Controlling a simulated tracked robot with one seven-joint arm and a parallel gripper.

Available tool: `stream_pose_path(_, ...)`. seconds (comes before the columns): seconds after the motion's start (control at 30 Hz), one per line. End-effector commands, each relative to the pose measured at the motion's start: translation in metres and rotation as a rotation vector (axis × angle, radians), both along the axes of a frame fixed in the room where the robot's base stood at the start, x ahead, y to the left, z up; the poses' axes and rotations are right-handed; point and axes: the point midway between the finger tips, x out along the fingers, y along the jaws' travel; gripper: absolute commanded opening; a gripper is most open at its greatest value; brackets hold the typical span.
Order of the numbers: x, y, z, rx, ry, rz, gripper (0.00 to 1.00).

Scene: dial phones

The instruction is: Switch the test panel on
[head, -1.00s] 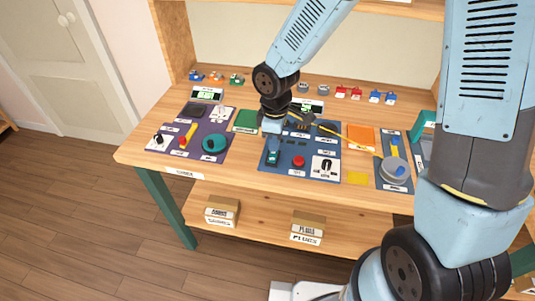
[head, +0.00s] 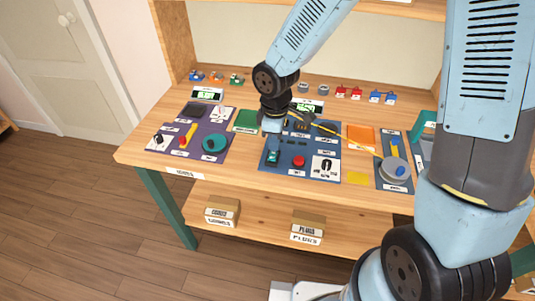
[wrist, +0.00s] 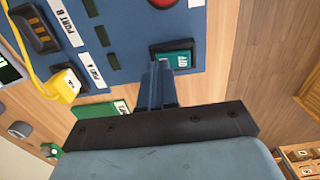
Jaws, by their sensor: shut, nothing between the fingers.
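The blue test panel (head: 312,150) lies on the workbench, in the middle. A teal rocker switch (wrist: 175,58) with white lettering sits in a dark frame on it; it also shows at the panel's left side in the head view (head: 273,157). My gripper (wrist: 158,67) is shut and empty. Its fingertips point at the switch and overlap its edge in the wrist view. I cannot tell whether they touch it. In the head view my gripper is above the panel's left part, and its fingertips are hard to make out. I cannot tell the switch's position.
A yellow cable with a plug (wrist: 66,83) lies at the panel's far side. A purple panel (head: 190,135) is to the left, a dial panel (head: 393,175) to the right.

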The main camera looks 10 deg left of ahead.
Motion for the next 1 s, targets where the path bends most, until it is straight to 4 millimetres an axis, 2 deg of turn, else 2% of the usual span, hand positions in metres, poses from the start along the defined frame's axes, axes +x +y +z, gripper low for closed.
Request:
stream_pose_path(0.7, 0.001, 0.000, 0.047, 0.001, -0.002, -0.003, 0.00)
stream_pose_path(1.0, 0.000, 0.000, 0.060, 0.001, 0.000, -0.001, 0.00)
